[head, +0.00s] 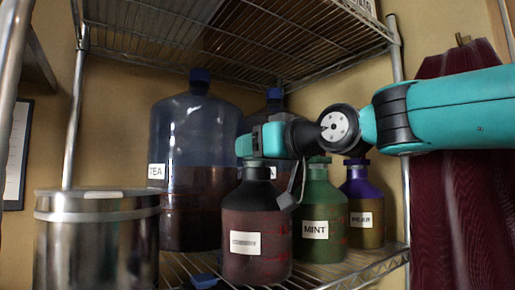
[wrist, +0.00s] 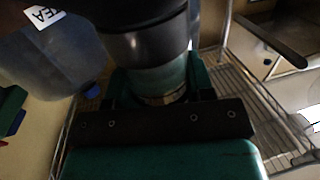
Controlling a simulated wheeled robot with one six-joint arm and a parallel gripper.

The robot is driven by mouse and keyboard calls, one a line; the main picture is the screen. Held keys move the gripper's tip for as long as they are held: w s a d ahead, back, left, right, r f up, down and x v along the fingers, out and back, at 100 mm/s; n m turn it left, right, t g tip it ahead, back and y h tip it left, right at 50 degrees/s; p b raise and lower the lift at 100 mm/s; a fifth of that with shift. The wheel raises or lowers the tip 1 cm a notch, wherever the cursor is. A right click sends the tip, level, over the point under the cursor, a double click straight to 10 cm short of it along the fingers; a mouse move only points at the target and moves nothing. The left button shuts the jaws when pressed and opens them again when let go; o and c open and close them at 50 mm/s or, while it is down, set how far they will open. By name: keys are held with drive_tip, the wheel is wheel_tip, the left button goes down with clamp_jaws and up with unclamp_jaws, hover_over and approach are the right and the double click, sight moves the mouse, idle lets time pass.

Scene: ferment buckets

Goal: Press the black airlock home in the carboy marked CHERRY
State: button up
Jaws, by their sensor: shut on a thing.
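A dark-shouldered carboy (head: 255,225) with reddish-brown contents stands at the front of the wire shelf. Its white label is too blurred to read. A dark airlock (head: 256,163) shows at the top of its neck, upright above the carboy. My gripper (head: 257,146) is right over this neck, its teal jaws shut around the airlock's upper part and hiding it. How deep the airlock sits cannot be told. In the wrist view, my gripper (wrist: 160,100) shows as teal fingers and a dark bar; I cannot make out the airlock there.
A green MINT carboy (head: 322,215) stands close on the right, with a purple-topped PEAR carboy (head: 362,205) beyond. A large blue TEA bottle (head: 193,150) stands behind left, another blue bottle (head: 273,105) further back. A steel pot (head: 97,245) is at left. A wire shelf (head: 240,40) hangs overhead.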

idle(0.7)
drive_tip(key=o, duration=1)
drive_tip(key=shift+o, duration=0.2)
drive_tip(key=f+b+v, duration=0.1)
drive_tip(key=b+v, duration=0.4)
drive_tip(key=v, duration=1.2)
wheel_tip(320, 180, down, 21)
drive_tip(key=s+m+g+h, duration=0.2)
drive_tip(key=s+g+h, duration=0.15)
drive_tip(key=g, duration=0.25)
drive_tip(key=s+d+f+g+h, duration=0.1)
drive_tip(key=s+f+g+h, duration=0.1)
drive_tip(key=s+f, duration=0.4)
drive_tip(key=s+d+f+g+h, duration=0.2)
drive_tip(key=s+f+g, duration=0.2)
drive_tip(key=f, duration=0.8)
drive_tip(key=s, duration=0.2)
drive_tip(key=shift+s+f+h, duration=0.2)
drive_tip(key=shift+s+h, duration=0.15)
drive_tip(key=shift+s, duration=0.05)
